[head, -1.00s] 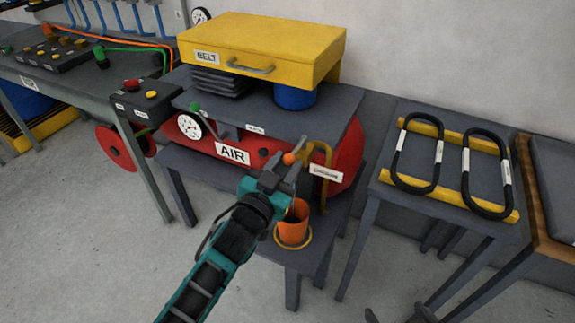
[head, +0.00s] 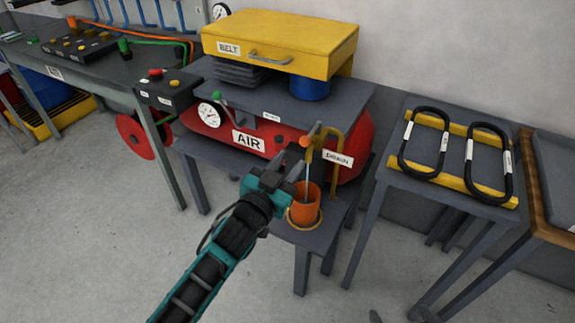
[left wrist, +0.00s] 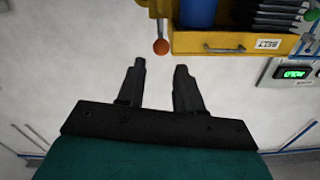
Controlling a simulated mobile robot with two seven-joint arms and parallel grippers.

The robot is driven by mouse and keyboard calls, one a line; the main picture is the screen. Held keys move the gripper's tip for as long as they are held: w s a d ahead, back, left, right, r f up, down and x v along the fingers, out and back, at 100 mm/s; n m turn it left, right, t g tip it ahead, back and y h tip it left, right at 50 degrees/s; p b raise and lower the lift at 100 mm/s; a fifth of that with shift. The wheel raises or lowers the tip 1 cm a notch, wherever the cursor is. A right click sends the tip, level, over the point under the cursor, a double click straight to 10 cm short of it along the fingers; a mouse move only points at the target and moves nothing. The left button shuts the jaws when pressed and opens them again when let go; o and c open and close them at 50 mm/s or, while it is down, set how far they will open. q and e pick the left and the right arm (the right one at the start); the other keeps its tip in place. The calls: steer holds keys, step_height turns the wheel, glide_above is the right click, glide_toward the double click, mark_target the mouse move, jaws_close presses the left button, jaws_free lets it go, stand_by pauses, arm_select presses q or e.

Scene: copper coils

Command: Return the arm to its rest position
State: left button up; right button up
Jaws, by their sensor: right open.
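My left arm reaches in from the bottom left of the head view. Its gripper (head: 300,157) is in front of the red air tank (head: 205,133), near the orange knob (head: 304,142) by the drain pipe. In the left wrist view the left gripper (left wrist: 160,67) has its fingers apart with nothing between them; the orange knob (left wrist: 160,47) shows just beyond the tips. Two dark tips at the bottom edge of the head view look like my right gripper (head: 400,317), spread apart; the rest of that arm is out of view.
An orange cup (head: 304,213) stands under the drain pipe (head: 334,138), with a thin pale line running down into it. A yellow belt drawer (head: 285,45) sits above the tank. A side table (head: 388,178) holds two black belts.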

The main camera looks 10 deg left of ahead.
arm_select(q)
steer(key=s+a+f+n+g+y, duration=0.1)
steer(key=s+a+f+g, duration=0.2)
steer(key=s+f, duration=0.5)
steer(key=s+a+f+n+g+y, duration=0.2)
steer(key=s+a+f, duration=0.4)
steer(key=s, duration=0.7)
step_height(320, 180, down, 2)
steer(key=shift+s+f+g+y, duration=0.1)
steer(key=shift+s+g+y, duration=0.2)
steer(key=shift+g, duration=0.4)
